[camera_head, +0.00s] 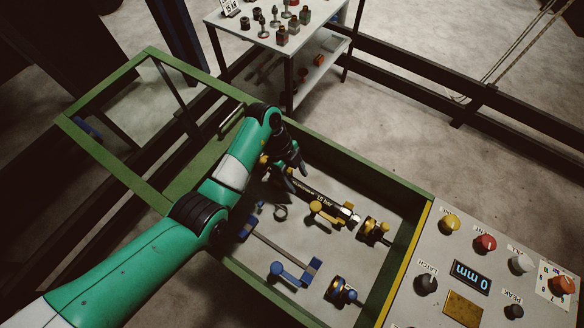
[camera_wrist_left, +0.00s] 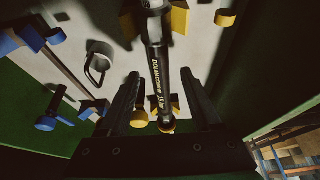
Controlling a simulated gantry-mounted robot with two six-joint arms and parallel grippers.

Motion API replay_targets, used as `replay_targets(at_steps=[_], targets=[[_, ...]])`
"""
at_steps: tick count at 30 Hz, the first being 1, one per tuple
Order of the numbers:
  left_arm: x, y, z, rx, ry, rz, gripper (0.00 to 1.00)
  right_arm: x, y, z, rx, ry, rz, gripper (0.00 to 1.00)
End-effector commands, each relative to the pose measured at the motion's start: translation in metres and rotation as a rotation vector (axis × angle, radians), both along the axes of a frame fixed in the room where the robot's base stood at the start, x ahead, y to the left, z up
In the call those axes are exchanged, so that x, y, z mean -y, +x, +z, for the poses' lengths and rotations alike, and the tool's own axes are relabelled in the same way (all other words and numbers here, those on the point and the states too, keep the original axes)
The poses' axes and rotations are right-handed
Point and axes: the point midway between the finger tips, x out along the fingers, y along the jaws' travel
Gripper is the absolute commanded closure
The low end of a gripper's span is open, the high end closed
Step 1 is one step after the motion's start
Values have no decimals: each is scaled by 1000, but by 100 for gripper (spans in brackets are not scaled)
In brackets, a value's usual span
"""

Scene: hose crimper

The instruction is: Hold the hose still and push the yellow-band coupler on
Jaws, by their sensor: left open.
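The black hose (camera_head: 318,198) with pale printing lies in the bay, in line with yellow fittings; it also shows in the left wrist view (camera_wrist_left: 157,70). The yellow-band coupler (camera_head: 373,230) sits at the right of the bay, just beyond the hose's right end, with a small gap apparently between them. My left gripper (camera_head: 294,181) is open at the hose's far left end. In the left wrist view its fingers (camera_wrist_left: 160,78) stand one on each side of the hose, with gaps showing. My right gripper is not in view.
A blue-band coupler (camera_head: 340,292) and a blue lever (camera_head: 290,272) lie nearer the front. A yellow lever (camera_head: 318,210) stands beside the hose. The green frame (camera_head: 345,165) walls the bay. A control panel (camera_head: 462,265) is at right, a parts table (camera_head: 265,45) behind.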

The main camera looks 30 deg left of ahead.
Motion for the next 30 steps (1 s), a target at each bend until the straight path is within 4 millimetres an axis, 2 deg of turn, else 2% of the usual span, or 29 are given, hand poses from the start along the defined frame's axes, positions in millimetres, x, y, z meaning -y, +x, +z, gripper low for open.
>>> replay_targets(at_steps=[3, 6, 14, 25, 30], targets=[[7, 0, -15, -2, -1, -1, 35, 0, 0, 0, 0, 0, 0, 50], [10, 0, -22, -1, 0, 0, 35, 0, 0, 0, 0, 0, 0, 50], [10, 0, -24, 1, 0, -1, 35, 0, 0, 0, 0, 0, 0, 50], [10, 0, -24, 1, 0, -1, 100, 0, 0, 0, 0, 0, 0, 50], [10, 0, -24, 1, 0, -1, 100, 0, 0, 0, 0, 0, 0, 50]])
